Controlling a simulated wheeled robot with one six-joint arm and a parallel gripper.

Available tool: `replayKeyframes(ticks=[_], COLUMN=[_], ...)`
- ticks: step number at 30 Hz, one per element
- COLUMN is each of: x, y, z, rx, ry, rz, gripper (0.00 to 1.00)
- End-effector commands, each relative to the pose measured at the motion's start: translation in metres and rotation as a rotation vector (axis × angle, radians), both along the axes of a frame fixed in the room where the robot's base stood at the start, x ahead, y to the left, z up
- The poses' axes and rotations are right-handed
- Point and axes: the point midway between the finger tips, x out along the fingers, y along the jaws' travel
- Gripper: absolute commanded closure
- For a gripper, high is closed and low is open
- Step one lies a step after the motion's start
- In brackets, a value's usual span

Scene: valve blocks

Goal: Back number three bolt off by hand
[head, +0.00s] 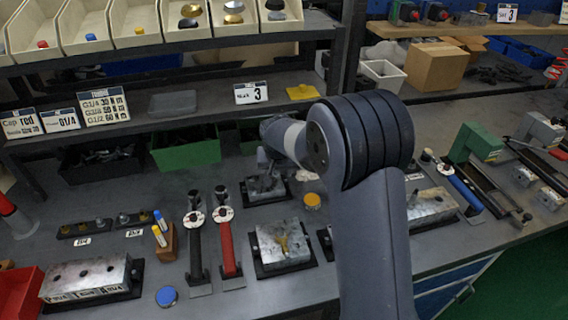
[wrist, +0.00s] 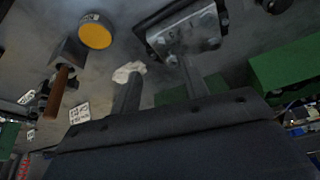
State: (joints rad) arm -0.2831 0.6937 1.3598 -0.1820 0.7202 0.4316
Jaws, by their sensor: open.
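A metal valve block (wrist: 182,32) with several bolt heads shows at the top of the wrist view. In the head view a block (head: 262,190) on a dark base sits below the end of my arm. My gripper (wrist: 160,76) is open, its two fingers apart with nothing between them. The right finger's tip is close to the block's lower edge in the wrist view; I cannot tell whether it touches. In the head view my gripper (head: 267,166) is small, above that block. I cannot tell which bolt is number three.
A yellow round piece (wrist: 95,32) and a white crumpled piece (wrist: 128,71) lie near the fingers. Red (head: 226,243) and blue (head: 465,190) torque wrenches lie on the bench. Another block (head: 285,244) stands in front.

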Motion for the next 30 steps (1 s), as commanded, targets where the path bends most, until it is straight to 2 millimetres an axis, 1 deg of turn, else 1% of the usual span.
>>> replayKeyframes(ticks=[1,6,10,14,19,28,30], x=[0.003,0.014,0.022,0.028,0.032,0.032,0.032], y=[-0.001,-0.001,-0.001,-0.001,-0.002,-0.002,-0.002], z=[-0.009,-0.037,-0.056,-0.069,-0.079,-0.080,-0.080], rx=[-0.002,-0.001,0.000,0.000,0.000,0.000,0.000], ry=[0.004,0.005,0.004,0.003,0.002,0.001,0.001], rz=[-0.001,-0.002,-0.001,-0.001,-0.001,0.000,0.000], gripper=[0.57,0.57,0.57,0.57,0.57,0.57,0.62])
